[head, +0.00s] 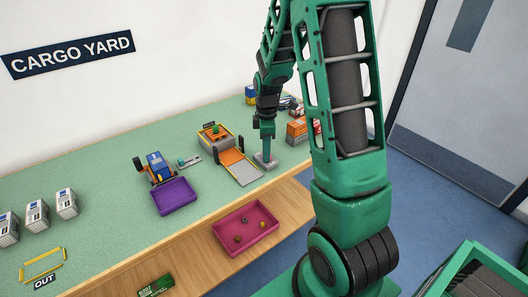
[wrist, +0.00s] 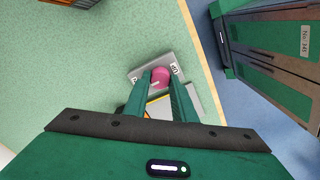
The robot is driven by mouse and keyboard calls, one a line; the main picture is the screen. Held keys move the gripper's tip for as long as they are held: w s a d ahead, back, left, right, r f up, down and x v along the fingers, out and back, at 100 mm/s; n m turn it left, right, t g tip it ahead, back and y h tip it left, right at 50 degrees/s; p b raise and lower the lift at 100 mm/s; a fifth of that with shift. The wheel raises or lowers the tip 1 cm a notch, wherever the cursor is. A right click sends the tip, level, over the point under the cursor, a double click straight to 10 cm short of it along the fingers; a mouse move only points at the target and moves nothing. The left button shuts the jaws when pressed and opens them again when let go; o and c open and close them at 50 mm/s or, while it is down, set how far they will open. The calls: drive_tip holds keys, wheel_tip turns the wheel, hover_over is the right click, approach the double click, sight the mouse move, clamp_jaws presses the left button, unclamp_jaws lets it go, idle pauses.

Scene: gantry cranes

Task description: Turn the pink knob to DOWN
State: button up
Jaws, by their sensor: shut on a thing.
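The pink knob (wrist: 160,76) sits on a small grey plate (wrist: 140,70) in the wrist view. The plate carries an "UP" label at the right of the knob and another label at the left, partly hidden and not readable. A pale mark shows on the knob's lower left, but I cannot tell exactly which way it points. My gripper (wrist: 159,86) is shut on the knob, with one green finger on each side. In the head view, my gripper (head: 267,147) reaches down onto the plate (head: 267,162) near the table's front edge, and the knob is mostly hidden.
Left of the plate are an orange and grey ramped model (head: 222,140), a purple tray (head: 177,196) and a crane-like model with a blue box (head: 156,165). A magenta tray (head: 246,228) lies on the lower wooden shelf. Orange boxes (head: 297,131) stand to the right.

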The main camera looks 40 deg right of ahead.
drive_tip(key=o, duration=1)
drive_tip(key=shift+w+d+r, duration=0.1)
drive_tip(key=shift+w, duration=0.15)
drive_tip(key=shift+o, duration=0.4)
drive_tip(key=shift+s, duration=0.1)
wheel_tip(320, 180, up, 11)
drive_tip(key=shift+f, duration=0.2)
drive_tip(key=s+a+r+m, duration=0.1)
drive_tip(key=s+r+m, duration=0.1)
drive_tip(key=s+m, duration=0.7)
drive_tip(key=s+a+r+m, duration=0.2)
drive_tip(key=s+m, duration=0.6)
drive_tip(key=s, duration=1.2)
drive_tip(key=shift+r+m, duration=0.15)
drive_tip(key=shift+m, duration=0.25)
